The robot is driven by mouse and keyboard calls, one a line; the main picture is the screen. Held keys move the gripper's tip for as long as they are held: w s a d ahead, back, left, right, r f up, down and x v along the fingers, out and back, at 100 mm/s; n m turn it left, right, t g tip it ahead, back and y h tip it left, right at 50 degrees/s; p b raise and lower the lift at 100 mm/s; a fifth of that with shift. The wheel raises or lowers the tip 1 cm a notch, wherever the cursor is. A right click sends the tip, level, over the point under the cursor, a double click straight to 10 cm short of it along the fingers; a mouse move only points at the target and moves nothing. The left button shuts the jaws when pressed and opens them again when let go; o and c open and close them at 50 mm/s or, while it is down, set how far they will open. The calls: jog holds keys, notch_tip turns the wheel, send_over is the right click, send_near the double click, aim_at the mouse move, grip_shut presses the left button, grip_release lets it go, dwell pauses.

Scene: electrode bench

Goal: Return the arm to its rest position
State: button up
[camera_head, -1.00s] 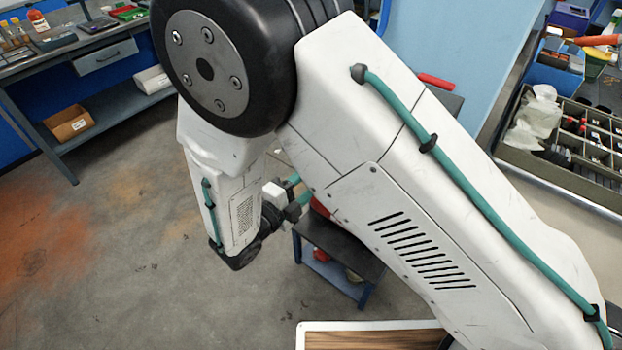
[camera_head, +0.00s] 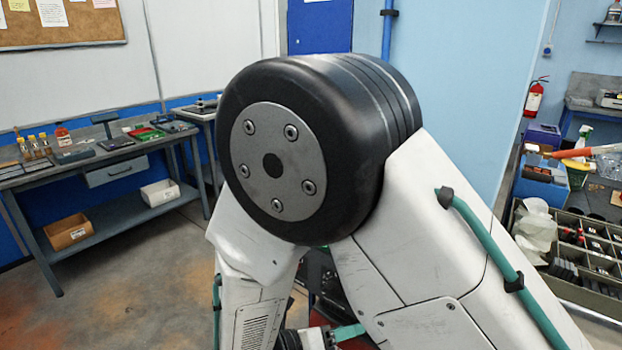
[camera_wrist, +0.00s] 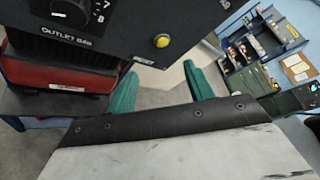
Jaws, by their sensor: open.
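My arm fills the middle of the head view, folded at a big black elbow joint, with white links on both sides. My gripper (camera_wrist: 159,72) shows in the wrist view as two teal fingers set apart, with nothing between them. In the head view the arm's lower end is mostly hidden or cut off at the bottom edge.
In the wrist view, a black device (camera_wrist: 150,25) with a dial and yellow button stands close ahead, beside a red case (camera_wrist: 55,72). A blue toolbox (camera_wrist: 265,35) lies at right. The head view shows a left workbench (camera_head: 118,155) and a sorting tray (camera_head: 570,236).

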jog(key=s+d+r+m+g+y, duration=0.2)
jog(key=s+d+r+m+y, duration=0.4)
jog(key=m, duration=1.1)
jog(key=s+d+r+m+g+y, duration=0.3)
jog(key=s+d+r+m+y, duration=0.4)
jog(key=s+d+r+m, duration=0.3)
jog(key=d+r+m, duration=0.4)
jog(key=r+m, duration=0.2)
jog(key=r, duration=0.1)
jog(key=shift+d+r+m+g+y, duration=0.15)
jog(key=shift+d+m+g+y, duration=0.15)
jog(key=shift+m, duration=0.1)
